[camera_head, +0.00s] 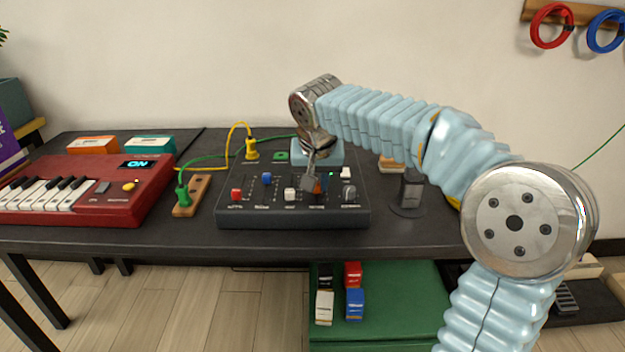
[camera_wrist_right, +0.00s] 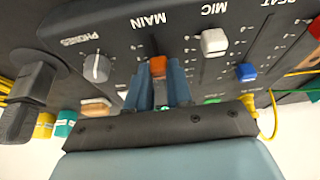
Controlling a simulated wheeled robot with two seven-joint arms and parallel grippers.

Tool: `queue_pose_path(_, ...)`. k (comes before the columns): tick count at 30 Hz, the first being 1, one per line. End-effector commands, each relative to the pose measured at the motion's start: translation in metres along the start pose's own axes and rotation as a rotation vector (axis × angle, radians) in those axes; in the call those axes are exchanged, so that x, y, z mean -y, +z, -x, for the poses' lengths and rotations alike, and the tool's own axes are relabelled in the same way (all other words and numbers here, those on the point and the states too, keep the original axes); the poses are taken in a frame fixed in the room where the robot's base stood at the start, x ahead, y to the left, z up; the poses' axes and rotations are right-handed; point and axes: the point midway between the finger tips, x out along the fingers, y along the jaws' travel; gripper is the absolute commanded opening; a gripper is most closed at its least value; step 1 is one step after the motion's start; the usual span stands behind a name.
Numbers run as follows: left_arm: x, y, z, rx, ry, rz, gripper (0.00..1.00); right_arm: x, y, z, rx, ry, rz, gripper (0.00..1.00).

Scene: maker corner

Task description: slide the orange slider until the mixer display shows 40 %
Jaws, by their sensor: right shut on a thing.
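The dark grey mixer (camera_head: 290,218) sits on the black table in the middle of the head view. Its orange slider (camera_wrist_right: 158,66) is in the MAIN channel in the right wrist view. My right gripper (camera_wrist_right: 159,82) is shut on the orange slider, with one blue-grey finger on each side of its cap. In the head view my right gripper (camera_head: 311,181) covers most of the slider and the upper middle of the mixer. I cannot read the mixer display. My left gripper is not in view.
Red (camera_head: 236,194), blue (camera_head: 267,179) and white (camera_head: 290,194) sliders stand left of the orange one. The PHONES knob (camera_wrist_right: 97,67) is beside it. A red keyboard (camera_head: 120,205) showing ON is at the left. A dark stand (camera_head: 411,190) is close at the right.

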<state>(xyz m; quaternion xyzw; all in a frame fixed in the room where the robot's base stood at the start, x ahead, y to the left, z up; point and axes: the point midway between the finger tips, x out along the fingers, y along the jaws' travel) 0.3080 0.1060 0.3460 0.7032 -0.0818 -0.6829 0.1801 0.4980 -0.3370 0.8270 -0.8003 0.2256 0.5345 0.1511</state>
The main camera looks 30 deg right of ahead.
Motion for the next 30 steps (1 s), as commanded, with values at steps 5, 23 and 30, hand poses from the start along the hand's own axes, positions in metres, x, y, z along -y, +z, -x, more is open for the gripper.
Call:
queue_pose_path(5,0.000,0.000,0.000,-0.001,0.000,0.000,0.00,0.000,-0.001,0.001,-0.001,0.000,0.000,0.34)
queue_pose_path(23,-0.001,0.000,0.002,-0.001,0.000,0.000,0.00,0.000,-0.001,0.032,-0.004,-0.002,0.000,0.47)
queue_pose_path(30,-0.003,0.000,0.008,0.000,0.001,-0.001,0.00,0.000,-0.002,0.092,-0.003,-0.002,0.000,0.47)
